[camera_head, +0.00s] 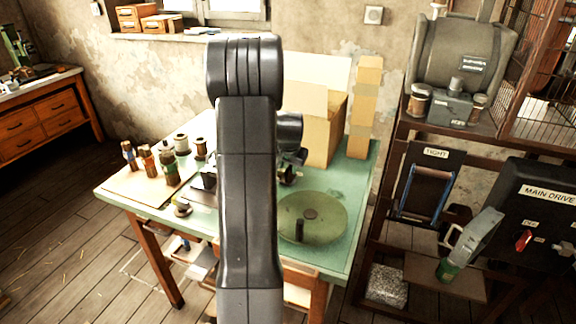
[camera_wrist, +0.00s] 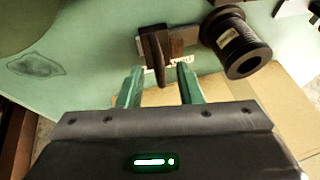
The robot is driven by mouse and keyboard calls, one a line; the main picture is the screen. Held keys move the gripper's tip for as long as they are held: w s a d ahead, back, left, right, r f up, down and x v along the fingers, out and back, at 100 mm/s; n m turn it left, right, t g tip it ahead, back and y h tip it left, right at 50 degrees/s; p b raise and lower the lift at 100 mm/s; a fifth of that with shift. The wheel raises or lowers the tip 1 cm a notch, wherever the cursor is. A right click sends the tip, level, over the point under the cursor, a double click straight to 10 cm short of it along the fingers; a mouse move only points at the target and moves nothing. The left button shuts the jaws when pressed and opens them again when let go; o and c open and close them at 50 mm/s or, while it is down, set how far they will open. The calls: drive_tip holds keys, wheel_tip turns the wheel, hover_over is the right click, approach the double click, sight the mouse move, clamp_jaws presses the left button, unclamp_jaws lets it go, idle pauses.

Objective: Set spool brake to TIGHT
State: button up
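In the wrist view a dark upright lever (camera_wrist: 153,52) stands on a small metal block (camera_wrist: 183,36) on the table. A dark ribbed spool (camera_wrist: 238,44) with a small label lies right beside the block. I take the lever for the spool brake. A small pale label (camera_wrist: 184,63) shows below the lever, partly hidden and unreadable. My gripper (camera_wrist: 160,74) is open, with its two green fingers apart and the lever's lower end between or just beyond their tips. I cannot tell whether they touch it. In the head view my arm hides the gripper and the lever.
The green table (camera_head: 352,210) holds a round disc (camera_head: 312,216), a tan box (camera_head: 322,125) and small spools (camera_head: 182,144). At the right, a rack (camera_head: 384,215) carries a sign (camera_head: 436,153) reading TIGHT and a dark MAIN DRIVE panel (camera_head: 540,205).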

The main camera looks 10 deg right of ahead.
clamp_jaws()
drive_tip(key=shift+a, duration=0.1)
drive_tip(key=w+a, duration=0.2)
drive_tip(key=a, duration=0.1)
drive_tip(key=shift+w+a+f, duration=0.1)
drive_tip(key=shift+w+a, duration=0.25)
drive_tip(key=shift+a, duration=0.1)
drive_tip(key=shift+d, duration=0.1)
